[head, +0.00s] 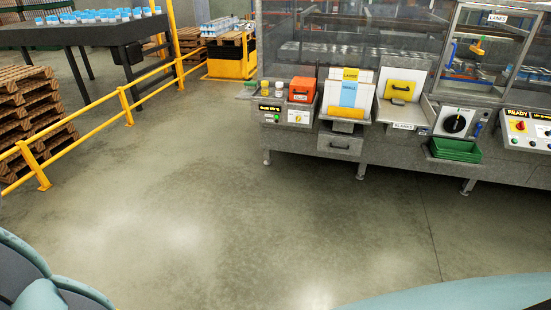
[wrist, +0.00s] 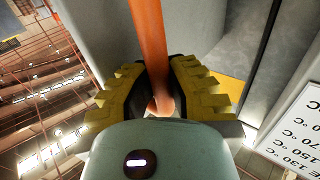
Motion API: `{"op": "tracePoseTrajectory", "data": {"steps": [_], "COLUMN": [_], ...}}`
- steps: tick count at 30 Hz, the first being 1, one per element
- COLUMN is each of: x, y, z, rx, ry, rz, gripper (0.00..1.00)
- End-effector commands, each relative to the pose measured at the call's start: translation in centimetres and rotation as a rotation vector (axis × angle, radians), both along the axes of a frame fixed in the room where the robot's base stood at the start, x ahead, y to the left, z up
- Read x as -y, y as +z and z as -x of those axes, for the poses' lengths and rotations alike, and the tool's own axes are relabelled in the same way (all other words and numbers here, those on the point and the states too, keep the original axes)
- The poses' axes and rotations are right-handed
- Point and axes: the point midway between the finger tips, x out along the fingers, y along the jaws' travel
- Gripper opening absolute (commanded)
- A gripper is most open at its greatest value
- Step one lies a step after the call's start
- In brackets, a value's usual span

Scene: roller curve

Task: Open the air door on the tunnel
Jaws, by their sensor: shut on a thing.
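In the wrist view my gripper (wrist: 160,88), with yellow ribbed fingers and dark pads, is shut on an orange bar (wrist: 147,40). The bar runs from the top edge down between the pads, and its rounded lower end shows just below them. It looks like a handle. Smooth grey panels (wrist: 205,30) stand behind and beside it; I cannot tell whether they are the air door or how far any door is open. The head view shows neither my gripper nor the orange bar.
A white temperature sign (wrist: 292,125) is at the right of the wrist view. In the head view, a machine (head: 390,150) with controls and trays stands at upper right. Yellow railings (head: 125,105) and pallets (head: 30,120) are at left. The middle floor (head: 230,210) is clear.

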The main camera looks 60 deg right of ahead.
Motion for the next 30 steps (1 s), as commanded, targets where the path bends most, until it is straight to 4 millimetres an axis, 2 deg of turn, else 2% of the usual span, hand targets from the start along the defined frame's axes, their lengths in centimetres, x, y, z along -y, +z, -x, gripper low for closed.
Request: {"op": "tracePoseTrajectory", "data": {"steps": [3, 4, 13, 23, 30], "x": [0.2, 0.2, 0.1, 0.0, 0.0], "y": [0.0, 0.0, 0.0, 0.2, 1.7], "z": [-0.1, -0.1, -0.1, 0.0, 0.2], "rx": [-0.001, -0.001, -0.001, -0.001, -0.002], "ry": [-0.006, -0.005, -0.003, 0.000, 0.003], "rz": [0.000, 0.000, 0.000, -0.001, -0.004], "gripper": [0.00, 0.17, 0.48, 0.48, 0.48]}}
